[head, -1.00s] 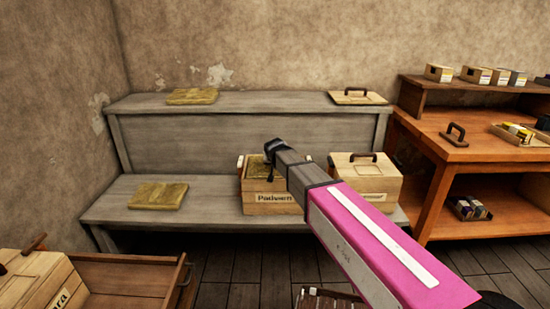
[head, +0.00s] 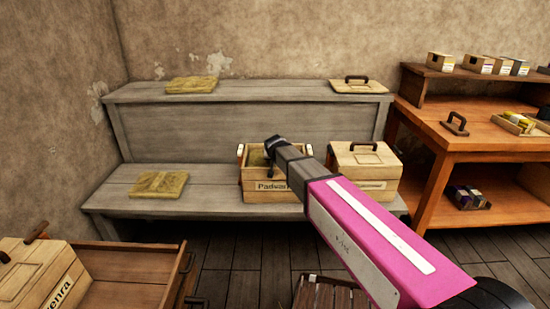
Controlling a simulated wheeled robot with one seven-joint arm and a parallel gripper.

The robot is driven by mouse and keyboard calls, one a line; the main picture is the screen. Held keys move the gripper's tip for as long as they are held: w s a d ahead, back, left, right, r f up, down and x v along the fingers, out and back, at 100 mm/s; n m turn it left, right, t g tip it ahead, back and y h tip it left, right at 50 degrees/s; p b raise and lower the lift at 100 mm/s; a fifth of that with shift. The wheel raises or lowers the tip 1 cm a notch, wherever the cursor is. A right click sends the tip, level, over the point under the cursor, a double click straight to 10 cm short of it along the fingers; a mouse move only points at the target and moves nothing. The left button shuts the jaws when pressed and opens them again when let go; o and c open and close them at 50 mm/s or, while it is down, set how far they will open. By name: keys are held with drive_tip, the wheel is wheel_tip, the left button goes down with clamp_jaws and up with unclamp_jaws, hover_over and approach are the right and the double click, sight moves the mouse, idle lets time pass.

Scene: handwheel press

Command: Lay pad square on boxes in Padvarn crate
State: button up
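The Padvarn crate (head: 271,197) stands open on the lower step of the grey bench, its name on the front. An olive-tan pad (head: 257,160) shows in its opening, beside my arm; the boxes under it are hidden. My gripper (head: 268,147) is over the crate, its end at the crate's opening. The arm hides the crate's right part and the fingers, so I cannot tell whether they hold the pad or whether it lies square. A second pad (head: 159,185) lies on the lower step at left, and a third (head: 191,84) on the upper shelf.
A lidded crate (head: 362,170) stands close to the right of the Padvarn crate. A loose lid (head: 358,86) lies on the upper shelf. An orange workbench (head: 450,140) with small boxes is at right. Another lidded crate (head: 35,280) and a wooden tray (head: 125,275) are at lower left.

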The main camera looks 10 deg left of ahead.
idle(0.4)
drive_tip(key=o, duration=1.1)
drive_tip(key=v, duration=1)
drive_tip(key=shift+s+r, duration=0.3)
wheel_tip(320, 180, up, 3)
